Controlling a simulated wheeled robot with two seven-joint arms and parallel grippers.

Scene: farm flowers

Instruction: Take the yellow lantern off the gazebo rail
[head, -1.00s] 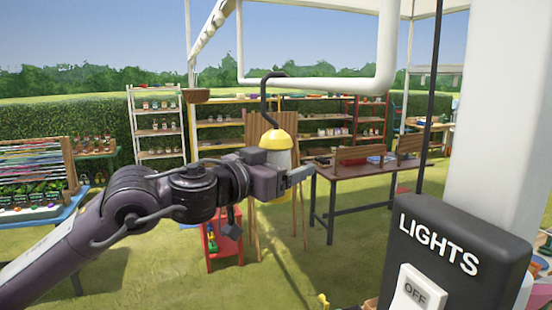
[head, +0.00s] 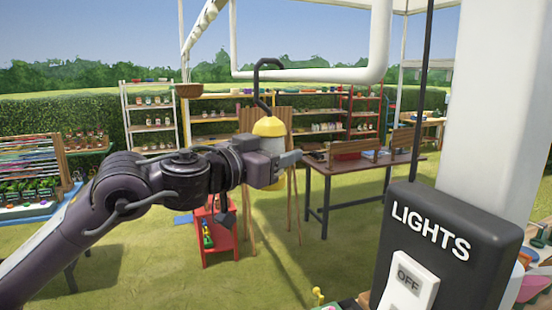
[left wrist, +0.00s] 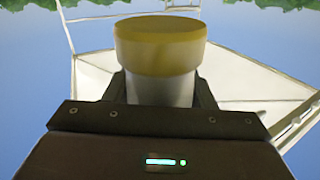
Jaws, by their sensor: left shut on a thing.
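The yellow lantern (head: 268,127) has a yellow cap, a pale body and a tall dark hook (head: 256,84). My left gripper (head: 272,166) is shut around its body, and the lantern stands nearly upright. The hook's curved top rises above the lower bar of the white gazebo rail (head: 325,74) near its left end. I cannot tell whether the hook touches the rail. In the left wrist view, the lantern's yellow cap (left wrist: 160,42) and pale body stand between the fingers, with the hook not visible. My right gripper is not in view.
A black LIGHTS box (head: 445,255) with a switch reading OFF stands close at the right, by a thick white post (head: 490,130). Behind are a brown table (head: 345,170), shelves (head: 150,120) and a red stand (head: 218,240). Open grass lies below my left arm.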

